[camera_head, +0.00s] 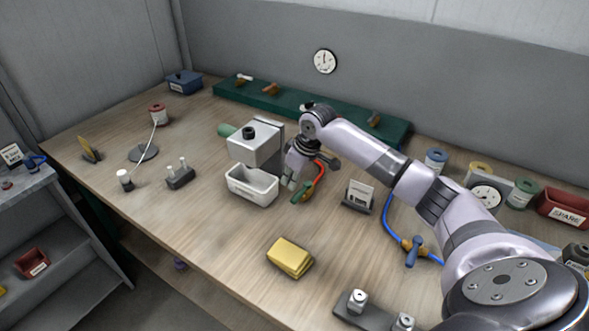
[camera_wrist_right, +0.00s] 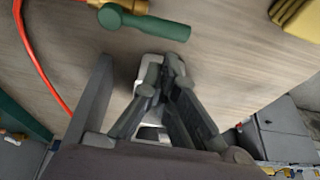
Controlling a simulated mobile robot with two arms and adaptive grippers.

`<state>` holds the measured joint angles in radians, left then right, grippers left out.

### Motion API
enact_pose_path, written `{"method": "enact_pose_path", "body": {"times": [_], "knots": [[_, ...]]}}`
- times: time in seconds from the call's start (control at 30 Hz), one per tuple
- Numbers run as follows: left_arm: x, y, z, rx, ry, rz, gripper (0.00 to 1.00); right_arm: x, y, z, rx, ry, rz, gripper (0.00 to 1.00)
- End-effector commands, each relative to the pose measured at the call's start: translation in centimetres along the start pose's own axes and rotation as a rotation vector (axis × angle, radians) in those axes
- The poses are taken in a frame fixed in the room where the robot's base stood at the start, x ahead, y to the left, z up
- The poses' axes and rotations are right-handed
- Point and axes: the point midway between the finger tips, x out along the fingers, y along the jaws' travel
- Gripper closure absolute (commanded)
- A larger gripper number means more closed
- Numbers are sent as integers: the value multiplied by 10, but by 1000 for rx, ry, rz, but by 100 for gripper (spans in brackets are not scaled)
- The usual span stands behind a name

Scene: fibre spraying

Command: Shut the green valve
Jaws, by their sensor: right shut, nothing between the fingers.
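The green valve (camera_head: 302,195) lies on the wooden table, right of the white machine, with a red hose running from its brass body. In the wrist view its green handle (camera_wrist_right: 146,22) points right from the brass body (camera_wrist_right: 128,4). My right gripper (camera_head: 291,178) is shut and empty beside the valve, between it and the machine. In the wrist view the closed fingertips (camera_wrist_right: 172,68) are below the handle, apart from it in the picture; the height between them is hard to tell. My left gripper is not in view.
The white machine (camera_head: 257,143) with its open bin (camera_head: 251,191) stands just left of my gripper. A labelled stand (camera_head: 359,194) is right of the valve. Yellow sponges (camera_head: 290,257) lie in front. A blue hose with a valve (camera_head: 412,250) is further right. Table between is clear.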

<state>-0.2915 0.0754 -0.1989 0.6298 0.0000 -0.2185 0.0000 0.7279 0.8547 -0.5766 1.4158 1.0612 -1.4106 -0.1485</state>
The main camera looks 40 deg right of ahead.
Motion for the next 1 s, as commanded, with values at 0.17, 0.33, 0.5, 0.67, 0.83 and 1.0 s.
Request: {"method": "enact_pose_path", "body": {"times": [0.17, 0.33, 0.5, 0.67, 0.83, 1.0], "knots": [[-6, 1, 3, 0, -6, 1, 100, 24, 0, 0, 1, -2, -1, 100], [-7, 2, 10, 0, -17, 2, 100, 35, 0, 1, 0, -1, 0, 100], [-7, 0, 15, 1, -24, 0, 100, 36, 0, 1, -1, -1, 1, 100], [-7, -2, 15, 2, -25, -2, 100, 36, 0, 1, -1, -1, 1, 100], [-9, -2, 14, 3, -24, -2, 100, 35, 0, 2, -17, -1, -5, 100], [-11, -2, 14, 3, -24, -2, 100, 34, -2, 3, -50, 0, -18, 100]]}}
